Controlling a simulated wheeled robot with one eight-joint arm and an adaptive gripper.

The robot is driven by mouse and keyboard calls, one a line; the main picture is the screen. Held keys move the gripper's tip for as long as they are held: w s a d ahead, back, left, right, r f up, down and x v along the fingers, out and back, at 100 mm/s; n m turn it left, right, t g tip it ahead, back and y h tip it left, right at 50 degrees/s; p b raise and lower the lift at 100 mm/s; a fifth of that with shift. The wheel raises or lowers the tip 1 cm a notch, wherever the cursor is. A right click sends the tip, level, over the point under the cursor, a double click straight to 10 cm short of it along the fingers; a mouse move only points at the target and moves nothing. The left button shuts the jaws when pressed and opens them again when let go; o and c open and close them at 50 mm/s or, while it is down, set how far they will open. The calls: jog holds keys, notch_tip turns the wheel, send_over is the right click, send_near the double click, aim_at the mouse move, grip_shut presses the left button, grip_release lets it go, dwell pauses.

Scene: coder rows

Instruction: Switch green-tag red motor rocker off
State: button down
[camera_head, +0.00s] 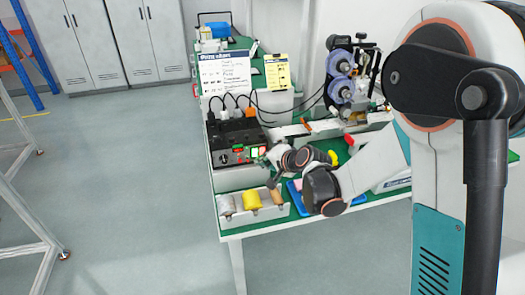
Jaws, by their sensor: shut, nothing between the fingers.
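A black control box (235,140) stands on the left part of the green-topped table. Its front panel has small red, green and white parts, including a red one (238,147). They are too small to tell which is the red motor rocker, which tag is which, or how the rocker is set. My gripper (265,161) is shut and empty, close to the right end of this panel. My wrist partly covers the area there, and I cannot tell whether the fingertips touch the panel.
A grey holder (237,217) with a white, a yellow and a brown piece stands at the front edge. Plugs and black cables run behind the box. A machine with purple rollers (340,78) stands at the back right. A blue tray (296,199) lies under my arm.

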jog(key=shift+w, duration=0.1)
jog(key=shift+w+a+r, duration=0.1)
jog(key=shift+w+a, duration=0.05)
jog(key=shift+w, duration=0.15)
jog(key=shift+w, duration=0.3)
dwell(0.8)
jog(key=shift+s, duration=0.1)
jog(key=shift+s+b, duration=0.3)
jog(key=shift+s, duration=0.3)
jog(key=shift+s, duration=0.1)
jog(key=s, duration=0.1)
jog(key=s+d, duration=0.1)
jog(key=s, duration=0.1)
jog(key=s+f+b, duration=0.1)
jog(key=shift+s+d, duration=0.3)
jog(key=shift+d, duration=0.05)
dwell(0.4)
